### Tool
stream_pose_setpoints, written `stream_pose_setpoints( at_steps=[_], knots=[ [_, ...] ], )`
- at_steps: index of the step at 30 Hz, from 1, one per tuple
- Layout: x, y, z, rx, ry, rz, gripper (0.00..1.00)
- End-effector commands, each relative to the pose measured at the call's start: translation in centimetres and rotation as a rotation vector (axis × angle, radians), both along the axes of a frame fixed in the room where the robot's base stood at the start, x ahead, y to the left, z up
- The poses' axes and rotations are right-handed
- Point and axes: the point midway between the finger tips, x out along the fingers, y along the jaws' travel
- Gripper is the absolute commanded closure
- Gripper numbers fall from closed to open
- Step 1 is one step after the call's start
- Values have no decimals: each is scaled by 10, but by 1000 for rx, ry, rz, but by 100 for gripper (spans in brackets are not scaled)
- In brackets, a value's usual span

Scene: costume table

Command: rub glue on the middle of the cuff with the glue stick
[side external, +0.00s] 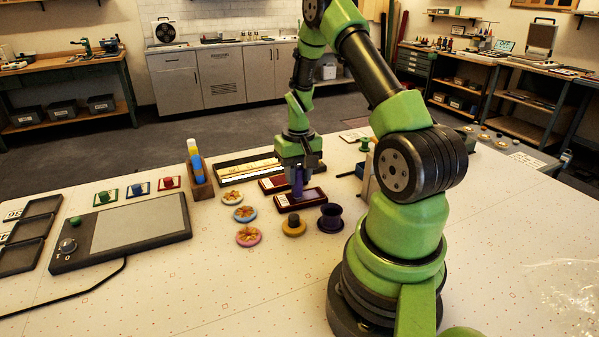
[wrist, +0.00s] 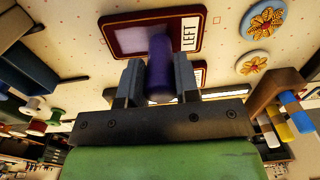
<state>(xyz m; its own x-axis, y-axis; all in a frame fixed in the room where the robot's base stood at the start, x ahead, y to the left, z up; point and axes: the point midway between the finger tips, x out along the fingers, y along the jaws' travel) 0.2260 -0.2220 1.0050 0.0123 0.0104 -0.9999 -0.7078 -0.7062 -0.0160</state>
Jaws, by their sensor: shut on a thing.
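My gripper (side external: 298,170) is shut on a purple glue stick (wrist: 159,68), which points down between the fingers. Below it lies the cuff (side external: 313,196), a flat dark red and purple piece with a pale outline. In the wrist view the cuff (wrist: 125,40) bears a white label reading LEFT. The stick's lower end is over the cuff, on the label side of its middle in the wrist view. I cannot tell whether the tip touches it.
A second dark red piece (side external: 270,184) lies just behind. A purple cup (side external: 330,218) and a yellow disc with a dark knob (side external: 293,227) stand in front. Flower rosettes (side external: 245,213) lie left.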

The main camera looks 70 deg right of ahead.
Motion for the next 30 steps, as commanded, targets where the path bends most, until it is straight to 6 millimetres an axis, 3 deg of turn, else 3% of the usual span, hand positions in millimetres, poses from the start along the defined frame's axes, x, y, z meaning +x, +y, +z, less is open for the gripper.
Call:
stream_pose_setpoints(
  at_steps=[10,13,30],
  knots=[
    [-24,-20,2,0,0,-1,94],
    [-22,-19,21,-6,-4,2,94],
    [-22,-19,70,-3,-1,1,94]
  ],
)
